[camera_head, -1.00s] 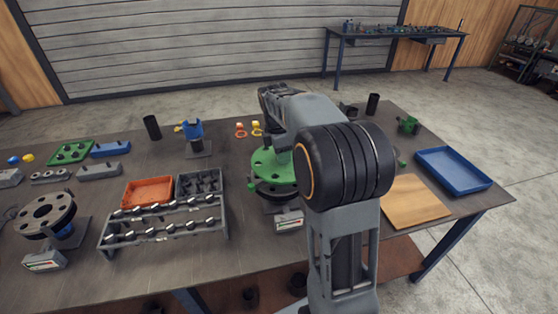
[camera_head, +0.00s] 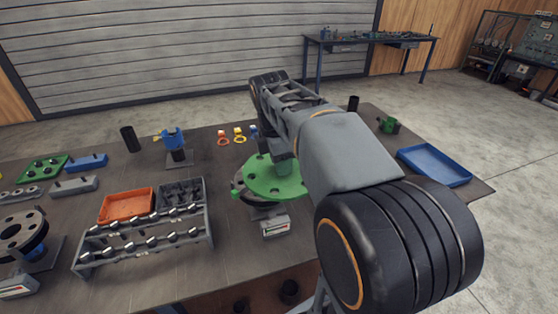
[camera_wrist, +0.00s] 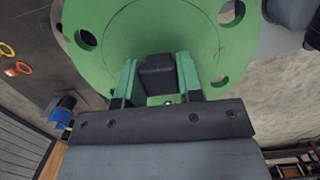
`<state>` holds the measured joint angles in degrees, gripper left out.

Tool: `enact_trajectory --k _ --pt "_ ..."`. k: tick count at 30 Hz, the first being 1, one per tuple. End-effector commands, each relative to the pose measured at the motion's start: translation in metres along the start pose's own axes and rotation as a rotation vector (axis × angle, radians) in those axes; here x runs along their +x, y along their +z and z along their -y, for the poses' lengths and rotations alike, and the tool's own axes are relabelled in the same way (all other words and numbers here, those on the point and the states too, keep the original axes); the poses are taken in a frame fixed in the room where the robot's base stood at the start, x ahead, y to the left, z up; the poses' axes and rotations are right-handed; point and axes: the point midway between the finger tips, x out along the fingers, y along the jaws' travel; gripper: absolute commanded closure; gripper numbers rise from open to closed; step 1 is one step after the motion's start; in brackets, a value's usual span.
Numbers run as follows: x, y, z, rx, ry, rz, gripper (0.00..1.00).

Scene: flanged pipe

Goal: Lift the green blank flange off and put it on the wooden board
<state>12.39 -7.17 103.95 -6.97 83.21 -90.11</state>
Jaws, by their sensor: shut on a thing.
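The green blank flange (camera_head: 268,179) is a round disc with bolt holes. In the head view it is above and a little to the right of the dark pipe flange (camera_head: 240,187), whose left edge shows under it. In the wrist view the flange (camera_wrist: 205,25) fills the upper middle. My gripper (camera_wrist: 158,80) is shut on the flange's central block. In the head view my arm hides the flange's right side and the gripper's fingertips. The wooden board is hidden behind my arm in the head view.
A blue tray (camera_head: 435,165) lies at the table's right end, near a green part (camera_head: 389,125). An orange tray (camera_head: 127,205) and a grey rack of bolts (camera_head: 145,238) stand to the left. Orange and yellow rings (camera_head: 239,138) lie behind the flange.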

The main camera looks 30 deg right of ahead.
Motion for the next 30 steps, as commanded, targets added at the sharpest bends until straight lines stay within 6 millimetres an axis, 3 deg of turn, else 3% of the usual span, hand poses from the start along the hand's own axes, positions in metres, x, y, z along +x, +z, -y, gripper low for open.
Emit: enact_trajectory --k 14,30 --pt "-0.007 0.001 -0.001 0.0 0.004 0.0 1.0" --pt "-0.037 0.004 -0.001 0.0 0.004 0.0 1.0"
